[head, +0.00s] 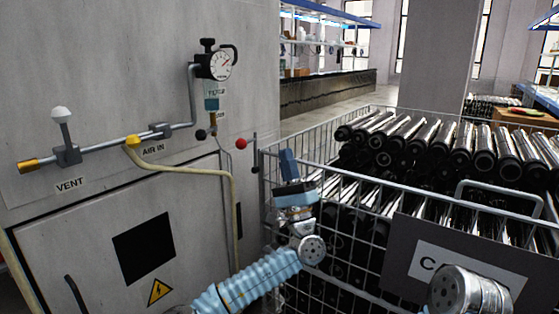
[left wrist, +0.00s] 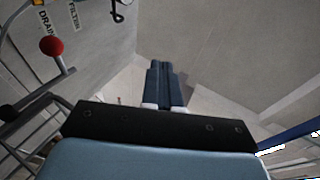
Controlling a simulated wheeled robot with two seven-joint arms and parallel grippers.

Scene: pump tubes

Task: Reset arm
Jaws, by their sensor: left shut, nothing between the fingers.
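My left gripper (head: 288,163) is raised in front of the left end of the wire basket (head: 375,180), fingers pointing up. In the left wrist view its two dark blue fingers (left wrist: 162,84) lie together with nothing between them. My left arm comes up from the bottom in a light blue ribbed sleeve. A metallic part of my other arm shows at the bottom right, but its gripper is outside the view.
The basket holds many black-ended metal tubes (head: 483,160). A grey cabinet (head: 120,190) with pipes, a gauge (head: 220,66), a yellow hose (head: 190,169) and a red-knobbed lever (head: 241,143) stands left of the gripper. The red knob (left wrist: 52,46) also shows in the left wrist view.

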